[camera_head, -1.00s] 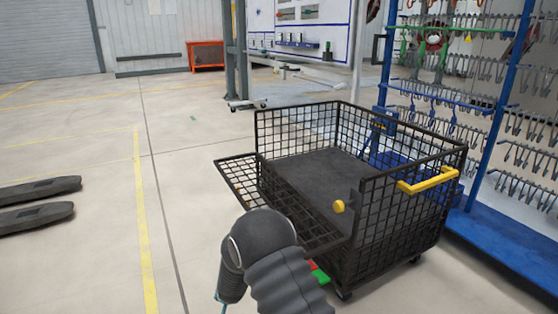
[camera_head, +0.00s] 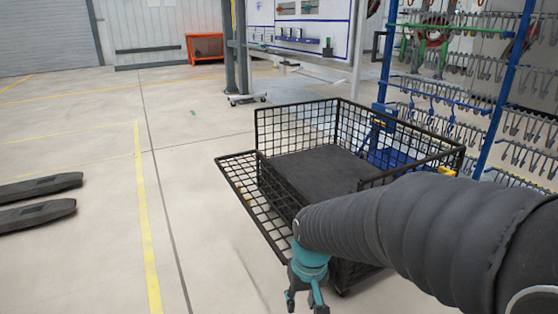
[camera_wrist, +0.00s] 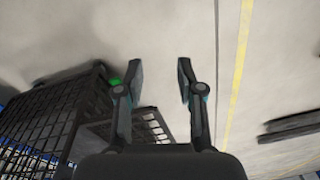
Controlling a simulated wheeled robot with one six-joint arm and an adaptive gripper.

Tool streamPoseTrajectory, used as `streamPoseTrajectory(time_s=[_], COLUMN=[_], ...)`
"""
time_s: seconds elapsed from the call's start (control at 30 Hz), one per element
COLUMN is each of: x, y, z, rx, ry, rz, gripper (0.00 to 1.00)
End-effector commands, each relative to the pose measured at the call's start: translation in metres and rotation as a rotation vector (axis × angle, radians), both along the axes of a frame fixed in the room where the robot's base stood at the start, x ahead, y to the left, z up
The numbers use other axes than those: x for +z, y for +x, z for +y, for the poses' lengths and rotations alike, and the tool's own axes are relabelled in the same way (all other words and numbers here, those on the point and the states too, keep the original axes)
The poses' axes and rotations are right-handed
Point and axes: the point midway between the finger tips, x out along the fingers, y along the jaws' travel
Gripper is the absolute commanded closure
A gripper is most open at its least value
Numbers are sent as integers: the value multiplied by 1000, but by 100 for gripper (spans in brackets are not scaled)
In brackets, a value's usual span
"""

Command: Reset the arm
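My arm, in a dark ribbed sleeve, reaches across the lower right of the head view. My gripper (camera_head: 305,298) hangs from its end, teal and dark, in front of the black wire cart. In the wrist view my gripper (camera_wrist: 159,82) has its two fingers apart with bare floor between them; it is open and empty. The black wire cart (camera_head: 290,125) stands with its side flap (camera_head: 240,190) folded down, and its floor looks empty. My arm hides the cart's near right part. The cart also shows in the wrist view (camera_wrist: 40,125), to the left of my fingers.
A blue rack with rows of hooks (camera_head: 480,70) stands behind and right of the cart. Two dark forks (camera_head: 35,200) lie low at the left. An orange bench (camera_head: 205,48) and a grey post are at the back.

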Motion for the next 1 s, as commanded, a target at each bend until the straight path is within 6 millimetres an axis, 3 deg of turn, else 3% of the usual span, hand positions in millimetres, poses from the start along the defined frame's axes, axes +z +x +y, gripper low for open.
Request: streamPoseTrajectory(time_s=[0.03, 0.2, 0.5, 0.8, 1.0], x=[16, 51, 108, 160, 167], y=[-13, -50, -93, -111, -113], z=[-11, -42, -81, -102, -109], rx=[-7, -35, -121, -205, -231], ry=[-4, -20, -16, -2, -5], rz=[-10, -45, -221, -400, -418], gripper=[62, 62, 62, 62, 62])
